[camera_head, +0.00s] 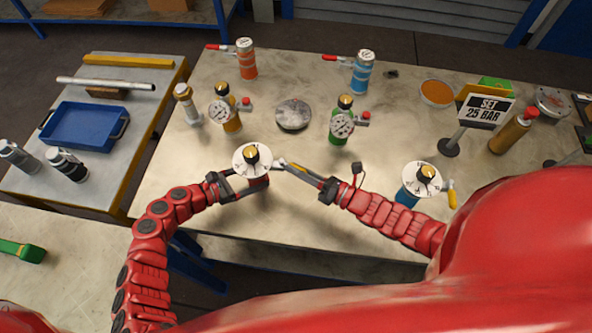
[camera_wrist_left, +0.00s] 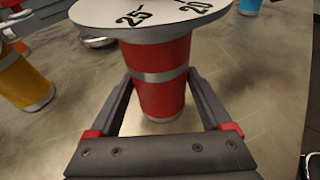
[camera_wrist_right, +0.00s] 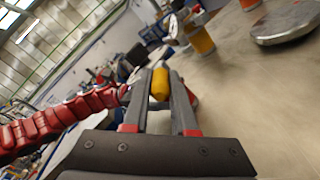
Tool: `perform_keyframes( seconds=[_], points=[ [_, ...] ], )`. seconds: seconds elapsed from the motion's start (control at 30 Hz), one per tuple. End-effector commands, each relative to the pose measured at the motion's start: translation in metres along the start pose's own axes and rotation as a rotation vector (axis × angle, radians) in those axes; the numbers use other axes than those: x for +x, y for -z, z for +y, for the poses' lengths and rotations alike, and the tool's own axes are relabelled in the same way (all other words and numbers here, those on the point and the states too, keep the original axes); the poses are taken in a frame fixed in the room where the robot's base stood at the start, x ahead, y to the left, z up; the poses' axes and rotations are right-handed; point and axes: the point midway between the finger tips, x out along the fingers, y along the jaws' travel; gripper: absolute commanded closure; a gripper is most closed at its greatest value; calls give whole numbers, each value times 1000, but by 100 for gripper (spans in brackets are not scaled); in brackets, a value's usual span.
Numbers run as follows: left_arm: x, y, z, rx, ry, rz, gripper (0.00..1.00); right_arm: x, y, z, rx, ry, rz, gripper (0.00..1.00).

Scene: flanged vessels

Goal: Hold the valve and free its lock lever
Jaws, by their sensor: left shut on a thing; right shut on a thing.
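The valve has a red body (camera_wrist_left: 160,75) with a grey band and a white numbered dial (camera_head: 243,167) with a black and gold knob. It stands upright near the table's front edge. My left gripper (camera_head: 250,184) is shut around the red body, one finger on each side. My right gripper (camera_head: 289,168) is shut on the yellow lock lever (camera_wrist_right: 160,84) at the right side of the dial. The lever's joint to the valve is too small to make out. A sign (camera_head: 486,111) reads "SET 25 BAR".
A blue valve (camera_head: 406,196) with a similar dial stands to the right. Gauge-topped orange (camera_head: 232,126) and green (camera_head: 338,137) vessels and a grey flange disc (camera_head: 293,114) stand behind. A side bench at left holds a blue tray (camera_head: 84,126). The table's middle is fairly clear.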

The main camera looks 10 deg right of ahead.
Motion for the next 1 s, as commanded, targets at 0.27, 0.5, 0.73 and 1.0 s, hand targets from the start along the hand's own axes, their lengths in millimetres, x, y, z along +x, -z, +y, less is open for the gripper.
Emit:
perform_keyframes(
  seconds=[0.27,0.5,0.73,1.0],
  points=[
    [-1,3,0,-3,-1,5,62,0,0,-1,5,-30,38,100],
    [-1,2,0,-2,-2,4,62,-1,2,-2,7,-31,47,100],
    [0,2,0,-2,-2,3,62,-1,3,-2,6,-30,48,68],
    [0,1,0,-1,-2,2,63,-1,2,-2,6,-30,45,45]
  ],
)
